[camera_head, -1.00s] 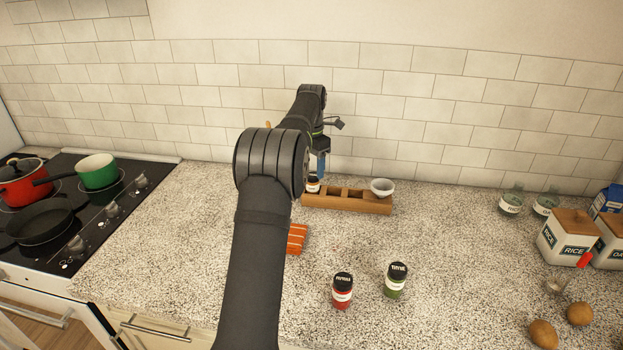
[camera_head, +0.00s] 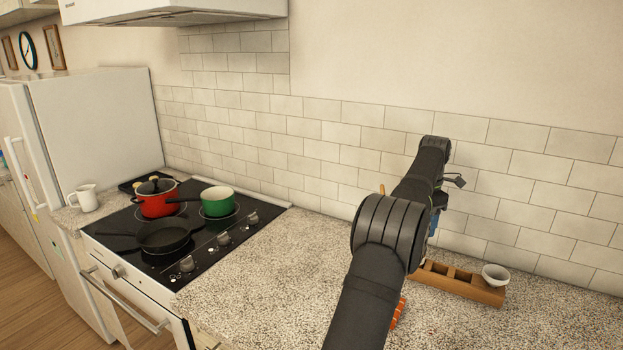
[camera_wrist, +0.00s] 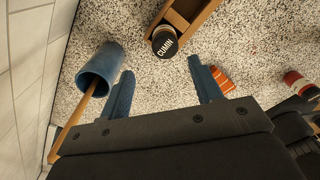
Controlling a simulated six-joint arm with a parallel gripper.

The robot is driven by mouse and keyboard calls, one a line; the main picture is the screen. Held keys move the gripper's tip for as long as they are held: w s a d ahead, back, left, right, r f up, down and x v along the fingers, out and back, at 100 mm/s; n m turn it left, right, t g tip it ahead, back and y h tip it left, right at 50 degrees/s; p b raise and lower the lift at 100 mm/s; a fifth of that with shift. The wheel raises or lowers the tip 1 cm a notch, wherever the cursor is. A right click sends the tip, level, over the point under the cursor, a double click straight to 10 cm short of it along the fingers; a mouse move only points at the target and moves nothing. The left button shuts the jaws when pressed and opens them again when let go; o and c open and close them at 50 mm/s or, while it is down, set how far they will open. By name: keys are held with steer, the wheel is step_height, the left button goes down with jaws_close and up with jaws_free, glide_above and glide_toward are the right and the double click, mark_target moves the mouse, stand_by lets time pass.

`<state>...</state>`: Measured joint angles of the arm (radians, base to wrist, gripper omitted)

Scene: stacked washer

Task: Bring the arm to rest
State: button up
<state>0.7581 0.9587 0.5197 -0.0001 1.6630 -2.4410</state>
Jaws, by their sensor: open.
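My arm reaches forward over the counter (camera_head: 265,285) in the head view. My gripper (camera_wrist: 161,66) is open in the wrist view, its two blue fingers apart with only counter showing between them. In the head view it is mostly hidden behind my own arm. Ahead of the fingers, a black-lidded cumin jar (camera_wrist: 165,42) stands at the end of a wooden rack (camera_wrist: 182,22).
A blue cup (camera_wrist: 100,66) with a wooden handle stands left of the fingers. The stove holds a red pot (camera_head: 157,200), a green pot (camera_head: 218,203) and a black pan (camera_head: 163,236).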

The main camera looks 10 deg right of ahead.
step_height(320, 180, down, 11)
steer(key=shift+r, duration=0.1)
stand_by(0.3)
steer(key=o, duration=0.9)
steer(key=s+a+r+m+g+h, duration=0.1)
steer(key=s+a+r+m, duration=0.35)
steer(key=s+r, duration=0.65)
steer(key=s+a+r+m+g+h, duration=0.1)
steer(key=s+a+r+m, duration=0.3)
steer(key=s+r, duration=0.7)
steer(key=s+a+r+m+g+h, duration=0.1)
steer(key=s+a+r+m, duration=0.1)
steer(key=s+a+r, duration=0.55)
steer(key=d+x, duration=0.1)
steer(key=x, duration=1)
steer(key=shift+s, duration=0.35)
steer(key=v, duration=1)
